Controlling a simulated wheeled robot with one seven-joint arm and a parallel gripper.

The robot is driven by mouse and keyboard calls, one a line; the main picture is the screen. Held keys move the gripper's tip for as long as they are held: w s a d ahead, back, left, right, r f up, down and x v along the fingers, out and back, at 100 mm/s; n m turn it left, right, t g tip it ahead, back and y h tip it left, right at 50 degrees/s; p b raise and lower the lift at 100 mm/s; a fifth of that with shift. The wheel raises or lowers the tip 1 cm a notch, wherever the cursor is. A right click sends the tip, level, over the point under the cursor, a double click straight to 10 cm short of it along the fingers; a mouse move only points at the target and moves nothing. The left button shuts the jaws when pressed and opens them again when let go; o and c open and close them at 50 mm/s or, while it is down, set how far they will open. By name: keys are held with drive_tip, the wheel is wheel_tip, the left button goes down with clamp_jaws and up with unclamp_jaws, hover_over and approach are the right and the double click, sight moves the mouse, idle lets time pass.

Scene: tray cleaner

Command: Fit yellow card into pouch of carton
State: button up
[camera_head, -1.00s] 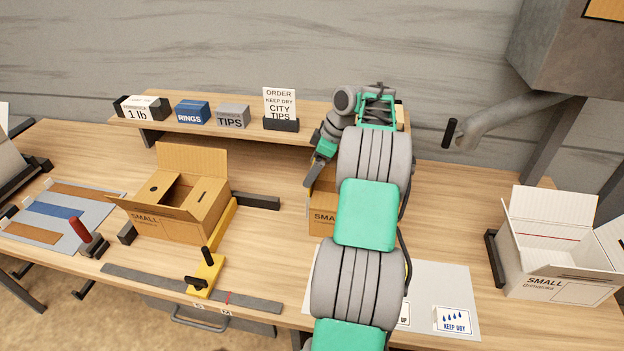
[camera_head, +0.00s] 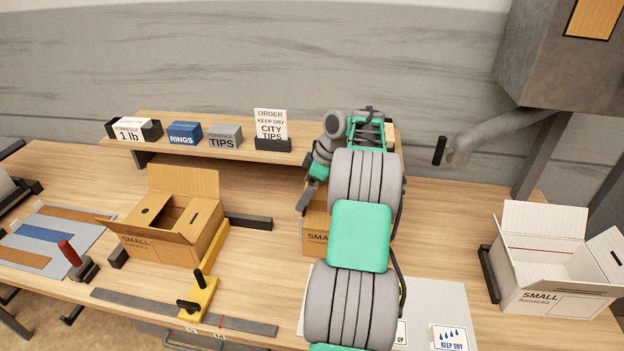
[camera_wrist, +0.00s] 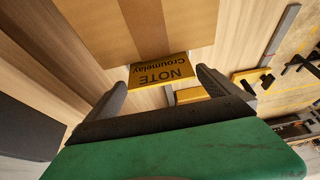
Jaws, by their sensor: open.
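The yellow card (camera_wrist: 160,72), printed "NOTE Croumelay", shows upside down in the wrist view. It lies between and just beyond my gripper's fingertips (camera_wrist: 160,80), close against a closed carton (camera_wrist: 95,28) with a brown tape strip. My gripper is open, one finger at each side of the card; small gaps seem to show. I cannot tell whether the card sits in the pouch, as the pouch is not clearly visible. In the head view, my gripper (camera_head: 309,194) is at the upper left of the carton (camera_head: 315,240), which my arm largely hides.
An open brown carton (camera_head: 141,249) stands at left beside a yellow stop (camera_head: 203,296). An open white carton (camera_head: 545,297) stands at right. A shelf (camera_head: 190,147) behind carries several boxes and an order sign (camera_head: 271,124).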

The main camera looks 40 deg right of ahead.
drive_tip(key=p+v, duration=0.4)
drive_tip(key=v, duration=0.6)
drive_tip(key=w+a+r+m, duration=0.15)
drive_tip(key=a+r, duration=0.25)
drive_tip(key=a, duration=0.4)
drive_tip(key=w+a+r+m, duration=0.1)
drive_tip(key=w+a+r, duration=0.15)
drive_tip(key=a, duration=0.45)
drive_tip(key=w+a+r+m, duration=0.15)
drive_tip(key=a+r, duration=0.25)
drive_tip(key=a, duration=0.4)
drive_tip(key=s+a+f+m+t+h, duration=0.1)
drive_tip(key=s+a+m+h, duration=0.1)
drive_tip(key=s+a, duration=0.9)
drive_tip(key=s+a+f+m+b, duration=0.1)
drive_tip(key=s+a+f+b, duration=0.3)
drive_tip(key=f, duration=0.8)
drive_tip(key=s+b, duration=0.2)
drive_tip(key=s, duration=0.1)
drive_tip(key=shift+s+a+m+h, duration=0.25)
drive_tip(key=shift+s+m+h, duration=0.05)
drive_tip(key=shift+s+h, duration=0.1)
